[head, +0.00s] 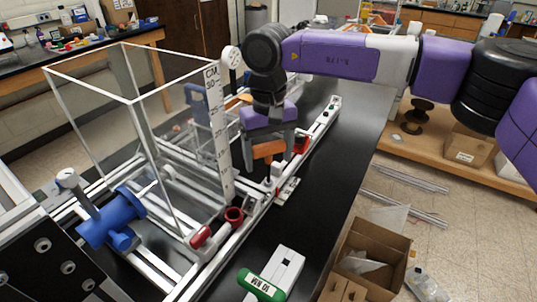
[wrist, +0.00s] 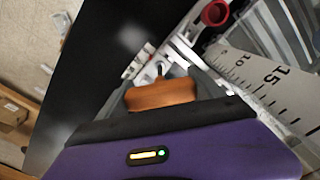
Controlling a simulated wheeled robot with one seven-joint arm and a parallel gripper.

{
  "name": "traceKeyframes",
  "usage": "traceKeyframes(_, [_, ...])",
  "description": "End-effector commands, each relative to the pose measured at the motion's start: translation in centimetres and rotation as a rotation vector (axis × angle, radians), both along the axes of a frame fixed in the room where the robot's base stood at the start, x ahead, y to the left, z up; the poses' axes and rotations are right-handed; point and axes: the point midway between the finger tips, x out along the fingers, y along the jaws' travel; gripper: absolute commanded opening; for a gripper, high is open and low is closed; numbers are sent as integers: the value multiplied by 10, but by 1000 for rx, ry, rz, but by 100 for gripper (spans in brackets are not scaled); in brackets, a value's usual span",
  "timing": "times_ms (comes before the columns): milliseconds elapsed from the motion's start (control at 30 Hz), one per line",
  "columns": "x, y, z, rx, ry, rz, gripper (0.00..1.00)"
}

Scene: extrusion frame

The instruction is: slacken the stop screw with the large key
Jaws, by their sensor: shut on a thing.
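My gripper (head: 269,158) points down over the near rail of the frame, its jaws shut on an orange handle, which I take to be the large key (head: 267,149). The orange handle also shows in the wrist view (wrist: 160,94), between the grey fingers. A pale metal fitting (head: 275,181) stands on the rail just below the handle, with a small white plate (head: 288,190) beside it. The stop screw is too small to make out there. The key's lower end is close to the fitting; I cannot tell whether it is seated in the screw.
A tall white centimetre scale (head: 218,130) stands left of my gripper, beside a clear box frame (head: 130,100). The black bench (head: 325,160) is clear right of the rail.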

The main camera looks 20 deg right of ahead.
Motion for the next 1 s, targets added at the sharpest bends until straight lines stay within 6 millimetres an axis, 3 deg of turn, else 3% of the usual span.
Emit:
traceKeyframes(400, [0,0,-3,0,0,5,20])
traceKeyframes(700, [0,0,-3,0,0,238,20])
traceKeyframes(1000, [0,0,-4,0,0,263,20])
